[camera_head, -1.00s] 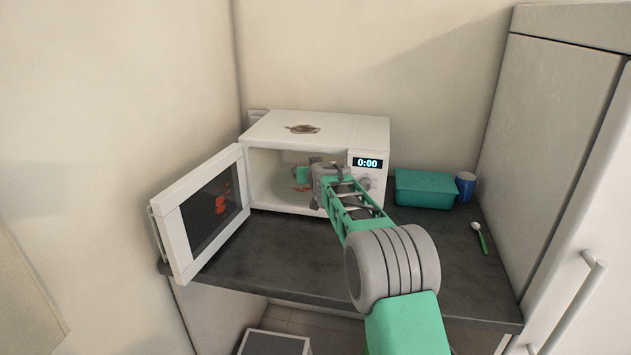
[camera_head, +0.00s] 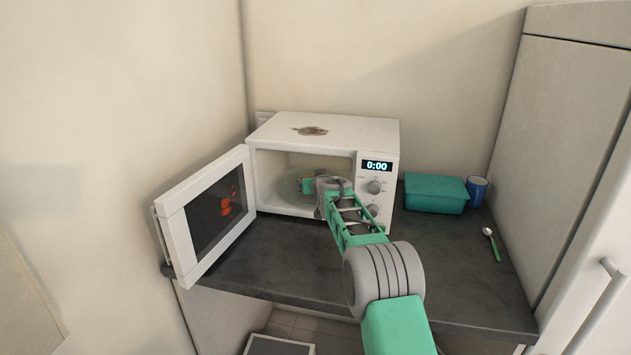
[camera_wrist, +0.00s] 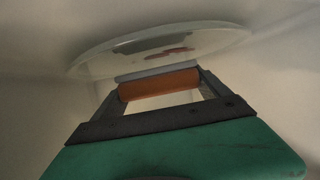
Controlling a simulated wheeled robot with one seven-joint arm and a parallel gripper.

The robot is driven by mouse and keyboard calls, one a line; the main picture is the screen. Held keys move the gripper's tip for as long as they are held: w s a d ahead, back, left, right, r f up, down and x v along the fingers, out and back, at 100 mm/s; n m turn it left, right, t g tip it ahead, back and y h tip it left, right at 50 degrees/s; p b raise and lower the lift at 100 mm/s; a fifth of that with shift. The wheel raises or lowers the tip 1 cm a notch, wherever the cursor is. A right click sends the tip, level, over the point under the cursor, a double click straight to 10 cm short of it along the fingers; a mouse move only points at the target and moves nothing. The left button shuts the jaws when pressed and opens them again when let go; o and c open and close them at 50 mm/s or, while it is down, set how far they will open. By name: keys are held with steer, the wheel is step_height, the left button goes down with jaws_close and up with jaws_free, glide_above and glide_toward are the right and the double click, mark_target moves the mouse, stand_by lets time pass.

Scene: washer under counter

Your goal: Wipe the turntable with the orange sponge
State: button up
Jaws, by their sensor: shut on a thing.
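The orange sponge (camera_wrist: 158,84) is between the fingers of my gripper (camera_wrist: 160,88) in the wrist view, and the jaws are shut on it. The glass turntable (camera_wrist: 100,66) lies just beyond the sponge, inside the microwave. A reddish-brown stain (camera_wrist: 170,53) shows on the turntable. I cannot tell whether the sponge touches the glass. In the head view my gripper (camera_head: 306,185) reaches into the open microwave (camera_head: 330,131), and the turntable (camera_head: 283,187) is partly hidden behind it.
The microwave door (camera_head: 207,215) stands open at the left, with red-orange marks on its window. A brown stain (camera_head: 311,131) is on the microwave top. A teal container (camera_head: 435,193), a blue cup (camera_head: 477,190) and a green-handled spoon (camera_head: 492,243) are at the right on the dark counter (camera_head: 290,262).

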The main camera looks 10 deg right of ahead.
steer(key=shift+f+b, duration=0.8)
steer(key=shift+f, duration=0.1)
stand_by(0.8)
steer(key=shift+a, duration=0.1)
steer(key=shift+w+a, duration=0.3)
steer(key=shift+a, duration=0.35)
steer(key=shift+w+a+p, duration=0.3)
steer(key=shift+a+p, duration=0.1)
steer(key=shift+a, duration=0.35)
steer(key=shift+s+d+f+b, duration=0.1)
steer(key=shift+s+d+b, duration=0.1)
steer(key=shift+d+b, duration=0.25)
steer(key=shift+s+d+r, duration=0.1)
steer(key=shift+d+r, duration=0.1)
steer(key=shift+d, duration=0.15)
